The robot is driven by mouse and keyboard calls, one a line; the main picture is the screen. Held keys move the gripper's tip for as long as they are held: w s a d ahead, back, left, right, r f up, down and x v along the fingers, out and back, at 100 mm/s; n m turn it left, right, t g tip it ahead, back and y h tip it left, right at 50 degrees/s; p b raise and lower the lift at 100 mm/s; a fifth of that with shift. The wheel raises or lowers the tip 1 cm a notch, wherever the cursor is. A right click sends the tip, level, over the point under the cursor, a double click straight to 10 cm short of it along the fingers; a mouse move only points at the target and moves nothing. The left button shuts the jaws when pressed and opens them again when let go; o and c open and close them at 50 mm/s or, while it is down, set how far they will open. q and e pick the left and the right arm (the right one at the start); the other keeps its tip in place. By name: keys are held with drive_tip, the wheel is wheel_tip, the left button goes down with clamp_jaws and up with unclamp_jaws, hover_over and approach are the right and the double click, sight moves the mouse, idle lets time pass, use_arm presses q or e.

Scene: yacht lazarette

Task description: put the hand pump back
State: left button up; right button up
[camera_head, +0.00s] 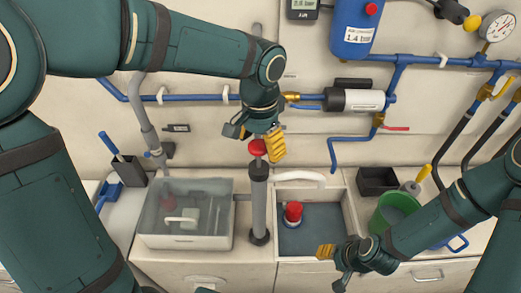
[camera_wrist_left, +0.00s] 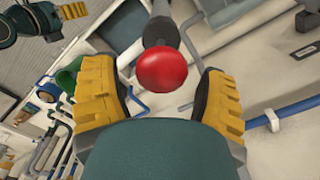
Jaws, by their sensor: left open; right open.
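The hand pump (camera_head: 259,196), a grey tube with a black collar and a red ball knob (camera_head: 257,147), stands upright between the clear-lidded box and the sink. My left gripper (camera_head: 255,136) is open just above the knob. In the left wrist view the red knob (camera_wrist_left: 162,70) lies between the two yellow fingers, with a visible gap on each side. The dark pump body runs away behind it. My right gripper (camera_head: 331,266) is open and empty at the front edge of the sink.
The sink (camera_head: 318,240) holds a red-topped item (camera_head: 293,213). A lidded clear box (camera_head: 186,213) stands left of the pump. A green bucket (camera_head: 395,212) and a black bin (camera_head: 377,181) are at right. Blue pipes (camera_head: 205,97) run along the wall behind.

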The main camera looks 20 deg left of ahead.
use_arm(q)
wheel_tip(320, 180, up, 9)
drive_tip(key=shift+r+p, duration=0.1)
drive_tip(key=shift+p, duration=0.2)
idle(0.4)
